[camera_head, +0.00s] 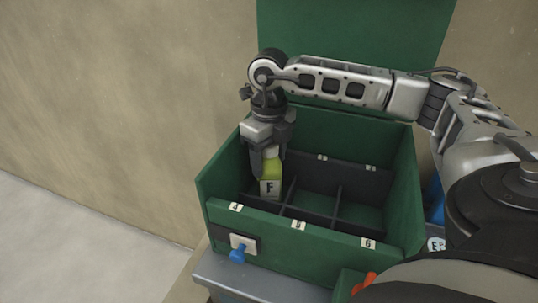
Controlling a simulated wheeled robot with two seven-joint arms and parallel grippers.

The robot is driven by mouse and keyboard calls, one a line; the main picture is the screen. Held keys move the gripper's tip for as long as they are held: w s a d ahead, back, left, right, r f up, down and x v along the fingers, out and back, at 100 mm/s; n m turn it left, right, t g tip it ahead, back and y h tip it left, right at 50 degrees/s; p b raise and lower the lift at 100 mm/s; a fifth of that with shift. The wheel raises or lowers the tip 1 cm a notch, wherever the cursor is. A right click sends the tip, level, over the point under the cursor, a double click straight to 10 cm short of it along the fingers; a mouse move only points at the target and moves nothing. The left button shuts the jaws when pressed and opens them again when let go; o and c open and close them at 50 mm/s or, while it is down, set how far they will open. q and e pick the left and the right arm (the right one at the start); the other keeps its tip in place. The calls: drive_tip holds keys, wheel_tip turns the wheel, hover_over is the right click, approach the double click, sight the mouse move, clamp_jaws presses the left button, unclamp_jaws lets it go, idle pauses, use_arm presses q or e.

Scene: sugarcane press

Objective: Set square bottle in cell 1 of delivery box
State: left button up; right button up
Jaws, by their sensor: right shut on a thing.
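The square bottle (271,170), yellow-green with a white label marked F, is upright in my right gripper (269,160). The gripper points down and is shut on the bottle's upper part. The bottle is inside the outline of the green delivery box (330,243), at its left column of cells. I cannot tell whether its base touches the floor. The box has dark dividers (338,205) and small number tags on the front rim and at the back. The tag of cell 1 is not visible; my gripper covers the back left area. My left gripper is not in view.
The green lid (355,30) stands open behind the box. A blue knob (237,255) sticks out of the front wall. The box rests on a grey surface (215,272). The other visible cells look empty. A beige wall (120,110) is at the left.

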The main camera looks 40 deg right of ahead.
drive_tip(key=shift+f, duration=0.2)
drive_tip(key=o, duration=1.3)
drive_tip(key=shift+c, duration=0.2)
drive_tip(key=shift+r, duration=0.1)
wheel_tip(320, 180, up, 12)
drive_tip(key=shift+r, duration=0.15)
drive_tip(key=shift+s, duration=0.1)
